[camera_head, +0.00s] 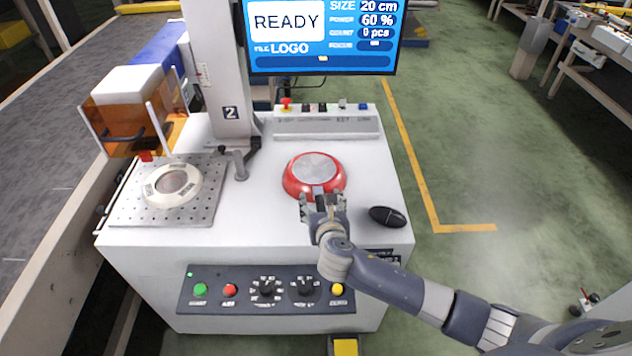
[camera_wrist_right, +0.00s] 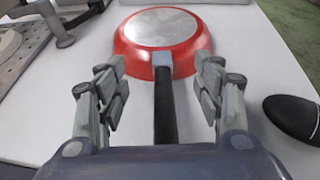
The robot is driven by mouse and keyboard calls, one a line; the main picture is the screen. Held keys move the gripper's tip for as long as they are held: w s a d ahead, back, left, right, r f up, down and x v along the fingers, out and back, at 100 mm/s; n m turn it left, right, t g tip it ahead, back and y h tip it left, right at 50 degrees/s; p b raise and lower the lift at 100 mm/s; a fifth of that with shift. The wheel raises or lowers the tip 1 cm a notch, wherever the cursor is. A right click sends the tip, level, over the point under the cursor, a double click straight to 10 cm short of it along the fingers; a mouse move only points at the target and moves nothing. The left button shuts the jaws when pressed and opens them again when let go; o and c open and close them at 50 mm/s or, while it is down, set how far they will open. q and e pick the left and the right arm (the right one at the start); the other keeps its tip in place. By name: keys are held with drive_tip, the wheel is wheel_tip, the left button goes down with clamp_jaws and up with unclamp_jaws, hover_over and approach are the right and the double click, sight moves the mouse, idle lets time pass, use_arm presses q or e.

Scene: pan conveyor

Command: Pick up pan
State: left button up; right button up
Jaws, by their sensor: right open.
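A red pan (camera_head: 298,184) lies upside down on the white machine table, its round silver base facing up. Its dark handle points toward my right arm. My right gripper (camera_head: 323,197) is at the near side of the pan. In the right wrist view the pan (camera_wrist_right: 180,58) is just ahead, and the black handle (camera_wrist_right: 165,112) runs between the two open fingers of the right gripper (camera_wrist_right: 163,90). A gap shows between each finger and the handle. My left gripper is in neither view.
A black mouse (camera_head: 387,216) lies right of the gripper. A perforated plate (camera_head: 125,210) with a round fixture (camera_head: 152,189) is at the left, by the machine column (camera_head: 222,80). A control panel (camera_head: 325,121) stands behind the pan, below a screen (camera_head: 322,35).

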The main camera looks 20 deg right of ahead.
sight(317, 186)
drive_tip(key=shift+x, duration=3.25)
drive_tip(key=shift+d, duration=0.1)
clamp_jaws()
drive_tip(key=shift+r, duration=0.2)
